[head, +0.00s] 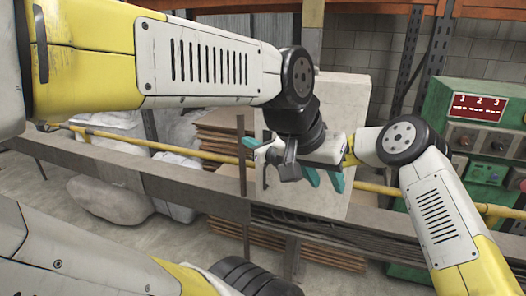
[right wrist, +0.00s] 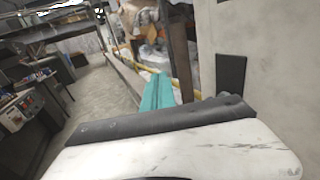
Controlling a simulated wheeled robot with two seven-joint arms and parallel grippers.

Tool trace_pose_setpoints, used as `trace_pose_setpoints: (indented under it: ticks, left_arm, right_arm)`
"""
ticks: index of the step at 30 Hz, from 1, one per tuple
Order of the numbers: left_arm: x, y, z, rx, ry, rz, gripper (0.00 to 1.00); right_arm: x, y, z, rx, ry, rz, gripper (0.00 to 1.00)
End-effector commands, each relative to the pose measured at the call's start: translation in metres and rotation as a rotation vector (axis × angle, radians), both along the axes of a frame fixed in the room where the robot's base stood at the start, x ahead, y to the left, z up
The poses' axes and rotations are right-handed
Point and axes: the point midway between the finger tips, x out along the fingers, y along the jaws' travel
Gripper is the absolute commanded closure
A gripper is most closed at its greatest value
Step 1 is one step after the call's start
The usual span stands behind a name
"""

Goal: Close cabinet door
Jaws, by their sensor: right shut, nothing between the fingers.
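A pale beige upright panel (head: 345,100) stands in the middle of the head view, behind my grippers. It looks like the cabinet or its door; I cannot tell which, nor how far the door is open. In the right wrist view a pale panel (right wrist: 275,65) with a dark rectangular plate (right wrist: 231,72) fills the right side. My right gripper (head: 251,142) points left in front of the panel, its teal fingers shut and empty; they also show in the right wrist view (right wrist: 157,92). My left gripper (head: 325,180) points down, its teal fingers apart and empty. The arms overlap, hiding part of the panel.
A grey rail (head: 160,180) and a yellow pipe (head: 190,153) run across the scene. Stacked brown boards (head: 222,135) and pale sacks (head: 105,200) lie behind. A green control box (head: 485,135) stands at the right. Bare floor shows in the right wrist view (right wrist: 105,100).

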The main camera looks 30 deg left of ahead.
Motion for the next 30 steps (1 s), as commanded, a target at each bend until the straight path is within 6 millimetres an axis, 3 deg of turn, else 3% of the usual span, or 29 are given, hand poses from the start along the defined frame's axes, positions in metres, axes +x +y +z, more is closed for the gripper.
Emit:
trace_pose_setpoints:
  ticks: [12,23,26,30]
  left_arm:
    - [0.0,0.0,0.001,0.0,-0.002,0.0,0.64]
    - [0.0,0.0,0.0,0.0,-0.002,0.0,0.64]
    - [0.0,0.0,0.0,0.0,-0.002,0.0,0.64]
    - [0.0,0.0,0.0,0.0,-0.002,0.0,0.64]
  right_arm:
    - [-0.063,-0.009,0.001,0.0,0.0,0.004,1.0]
    - [-0.08,-0.013,0.002,0.001,-0.003,0.001,1.0]
    - [-0.08,-0.018,0.013,-0.001,-0.036,0.015,1.0]
    - [-0.088,-0.041,0.06,-0.025,-0.21,0.092,1.0]
